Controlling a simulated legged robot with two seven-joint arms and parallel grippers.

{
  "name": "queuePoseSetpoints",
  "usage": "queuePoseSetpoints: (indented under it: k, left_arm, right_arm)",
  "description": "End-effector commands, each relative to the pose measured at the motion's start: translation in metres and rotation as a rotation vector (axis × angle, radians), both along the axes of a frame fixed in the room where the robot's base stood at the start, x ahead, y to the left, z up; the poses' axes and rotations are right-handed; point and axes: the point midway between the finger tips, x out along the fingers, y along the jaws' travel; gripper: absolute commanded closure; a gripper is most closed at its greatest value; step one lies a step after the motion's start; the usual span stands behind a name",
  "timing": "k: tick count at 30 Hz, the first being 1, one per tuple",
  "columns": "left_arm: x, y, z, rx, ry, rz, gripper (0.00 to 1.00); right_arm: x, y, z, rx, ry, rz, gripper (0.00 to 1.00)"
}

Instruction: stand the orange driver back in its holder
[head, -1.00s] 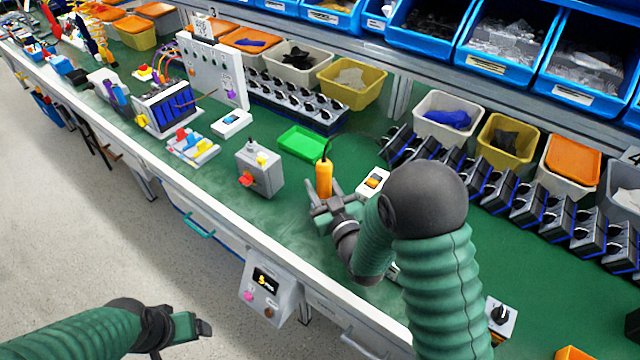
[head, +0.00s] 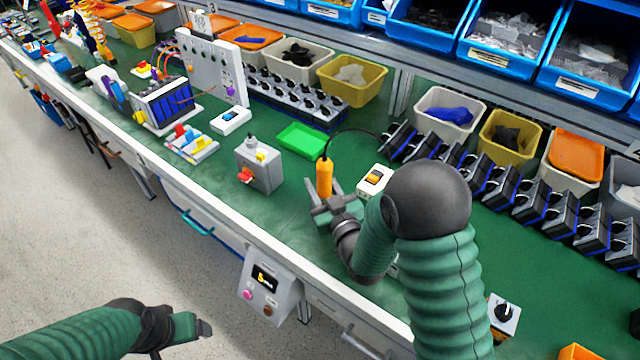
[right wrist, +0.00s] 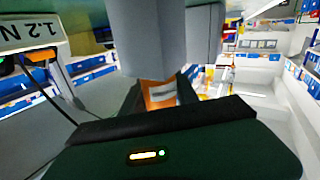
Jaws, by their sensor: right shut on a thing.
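The orange driver (head: 324,178) stands about upright in the jaws of my right gripper (head: 326,207), over the green bench top. A dark cable curves from its top to the right. In the right wrist view an orange part (right wrist: 158,93) shows between dark gripper parts, below a large grey shape that I cannot identify. I cannot pick out the driver's holder; my right arm covers part of the bench. My left gripper (head: 204,328) is at the lower left, off the bench's front edge, and appears empty; its jaw opening is unclear.
A white box with an orange part (head: 375,179) stands just right of the driver. A grey box with a red knob (head: 258,167) and a green tray (head: 302,140) stand to the left and behind. Rows of switch boxes (head: 480,180) and bins line the back.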

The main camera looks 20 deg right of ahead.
Motion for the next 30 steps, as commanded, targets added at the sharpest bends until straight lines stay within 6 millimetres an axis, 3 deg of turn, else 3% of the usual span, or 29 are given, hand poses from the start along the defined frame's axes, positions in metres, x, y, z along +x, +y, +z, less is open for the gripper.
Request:
queuePoseSetpoints:
  k: [23,24,27,28,29,30]
  left_arm:
    - [0.0000,0.0000,-0.0065,0.000,0.000,0.000,0.20]
    - [0.0000,0.0000,-0.0061,0.000,0.000,0.000,0.20]
    - [-0.0001,0.0000,-0.0059,0.000,0.000,0.000,0.20]
    - [-0.0001,0.0000,-0.0059,0.000,0.000,0.000,0.20]
    - [-0.0001,0.0000,-0.0059,0.000,0.000,0.000,0.20]
    - [-0.0001,0.0000,-0.0059,0.000,0.000,0.000,0.20]
  right_arm:
    - [0.0003,0.0000,-0.0045,0.000,-0.002,0.000,1.00]
    - [0.0003,0.0000,-0.0042,0.000,-0.002,0.000,0.67]
    - [0.0003,0.0000,-0.0044,0.000,-0.001,0.000,0.80]
    - [0.0003,0.0001,-0.0045,0.000,0.000,0.000,0.80]
    - [0.0003,0.0001,-0.0046,0.000,0.000,0.000,0.60]
    - [0.0002,0.0001,-0.0047,-0.001,0.000,0.000,0.55]
